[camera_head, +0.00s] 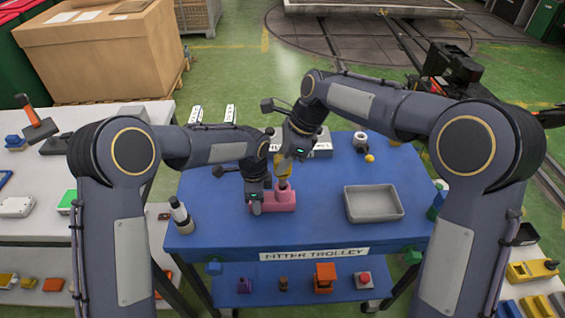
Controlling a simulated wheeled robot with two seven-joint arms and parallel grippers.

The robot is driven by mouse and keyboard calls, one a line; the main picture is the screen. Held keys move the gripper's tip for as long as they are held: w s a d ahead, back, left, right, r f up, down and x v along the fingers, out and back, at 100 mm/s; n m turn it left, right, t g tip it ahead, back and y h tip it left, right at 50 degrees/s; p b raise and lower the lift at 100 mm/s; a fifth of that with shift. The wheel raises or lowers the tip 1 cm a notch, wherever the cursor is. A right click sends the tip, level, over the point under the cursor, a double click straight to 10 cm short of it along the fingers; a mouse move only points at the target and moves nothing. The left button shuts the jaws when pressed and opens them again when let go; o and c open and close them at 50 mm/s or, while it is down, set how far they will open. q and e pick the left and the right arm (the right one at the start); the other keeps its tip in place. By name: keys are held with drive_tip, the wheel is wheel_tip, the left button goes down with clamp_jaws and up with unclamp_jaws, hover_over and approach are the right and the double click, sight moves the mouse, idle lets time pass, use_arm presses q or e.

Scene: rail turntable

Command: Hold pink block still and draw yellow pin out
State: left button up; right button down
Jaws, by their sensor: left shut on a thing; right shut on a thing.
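The pink block (285,201) sits on the blue trolley top, near the middle of its left half. My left gripper (257,206) points down at the left part of the block and is shut on it. My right gripper (284,175) is above the block and shut on the yellow pin (283,168). The pin is mostly covered by the gripper. I cannot tell how much of the pin is inside the block.
A grey tray (373,217) stands on the trolley (320,226) to the right. A dark and white bottle-like item (181,214) stands at the left edge. A small yellow ball (370,158) lies behind the tray. The front middle of the top is clear.

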drive_tip(key=shift+r, duration=1.2)
drive_tip(key=shift+r, duration=2.5)
use_arm(q)
drive_tip(key=o, duration=1.5)
drive_tip(key=shift+c, duration=0.2)
wheel_tip(320, 180, up, 12)
